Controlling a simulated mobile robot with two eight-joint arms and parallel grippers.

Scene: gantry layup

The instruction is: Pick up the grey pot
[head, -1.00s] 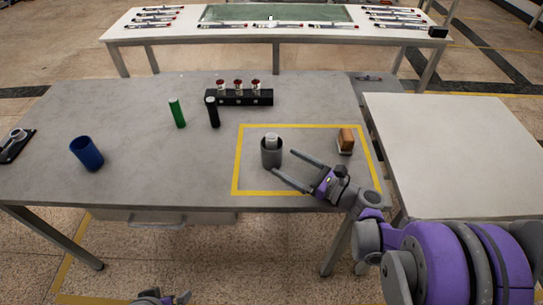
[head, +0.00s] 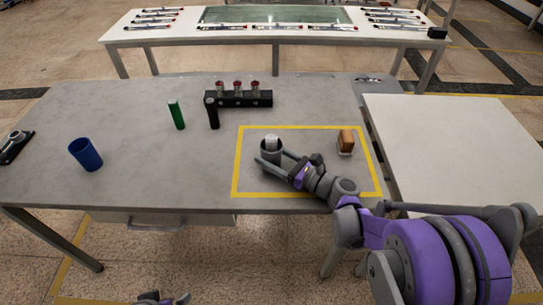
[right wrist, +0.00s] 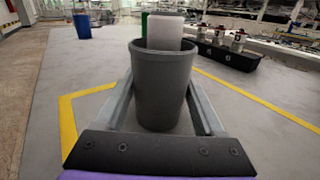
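The grey pot (head: 271,155) stands upright on the table inside the yellow taped rectangle, with a white cylinder (head: 271,142) in it. In the right wrist view the pot (right wrist: 161,90) is in the middle, close to the camera. My right gripper (head: 270,164) is low at the pot, reaching in from the right. Its fingers lie one on each side of the pot; I see table between the fingers and the pot's lower part. Contact higher up is unclear. My left gripper (head: 160,299) shows only partly at the bottom edge, away from the table.
A brown-topped block (head: 346,141) stands right of the pot inside the tape. A black rack (head: 240,99) with several red-topped items, a black cylinder (head: 212,113), a green cylinder (head: 176,115) and a blue cup (head: 86,154) stand farther off. The table's front left is clear.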

